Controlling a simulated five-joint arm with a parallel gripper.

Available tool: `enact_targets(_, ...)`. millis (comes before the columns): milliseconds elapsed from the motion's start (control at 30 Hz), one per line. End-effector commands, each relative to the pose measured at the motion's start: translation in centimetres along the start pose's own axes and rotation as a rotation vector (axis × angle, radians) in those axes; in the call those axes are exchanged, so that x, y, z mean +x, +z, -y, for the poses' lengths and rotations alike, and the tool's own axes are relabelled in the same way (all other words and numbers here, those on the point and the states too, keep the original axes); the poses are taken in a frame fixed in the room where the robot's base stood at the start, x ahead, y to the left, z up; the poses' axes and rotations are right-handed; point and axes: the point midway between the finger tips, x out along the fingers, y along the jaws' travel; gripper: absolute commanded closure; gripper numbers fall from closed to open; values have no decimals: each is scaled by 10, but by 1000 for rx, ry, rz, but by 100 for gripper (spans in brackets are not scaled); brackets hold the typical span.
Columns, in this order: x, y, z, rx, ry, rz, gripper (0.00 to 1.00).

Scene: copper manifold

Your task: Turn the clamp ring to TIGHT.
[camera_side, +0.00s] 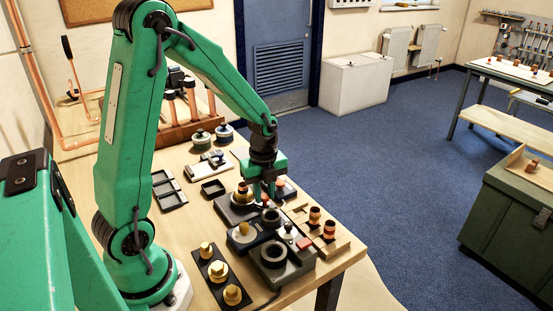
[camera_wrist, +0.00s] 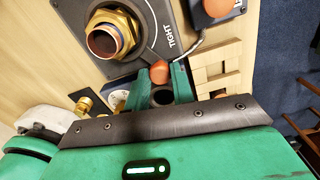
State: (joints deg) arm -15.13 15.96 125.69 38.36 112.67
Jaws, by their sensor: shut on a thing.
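The clamp ring fitting shows in the wrist view as a brass hex collar (camera_wrist: 122,22) around an open copper pipe end (camera_wrist: 103,42). It sits on a dark grey plate (camera_wrist: 160,12) with a curved line and the word TIGHT (camera_wrist: 174,38). An orange knob (camera_wrist: 159,70) at the plate's edge, below TIGHT, is between my fingertips. My gripper (camera_wrist: 161,80) is shut on this knob; its link to the ring is hard to make out. In the side view my gripper (camera_side: 264,195) points down beside the copper-topped fitting (camera_side: 243,189).
A second dark plate with an orange button (camera_wrist: 217,7) and a slotted wooden block (camera_wrist: 213,70) lie right of my fingers. In the side view, black ring blocks (camera_side: 272,254), brass fittings on a strip (camera_side: 217,270) and a wooden rack (camera_side: 330,246) crowd the bench front.

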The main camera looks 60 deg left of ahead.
Motion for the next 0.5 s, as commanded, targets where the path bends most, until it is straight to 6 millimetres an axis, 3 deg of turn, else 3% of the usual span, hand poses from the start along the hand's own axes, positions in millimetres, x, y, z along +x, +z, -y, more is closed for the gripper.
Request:
enact_targets(433, -1, -1, -1, 17, 0, 0, 100)
enact_targets(467, -1, -1, -1, 17, 0, 0, 72)
enact_targets(500, -1, -1, -1, 17, 0, 0, 64)
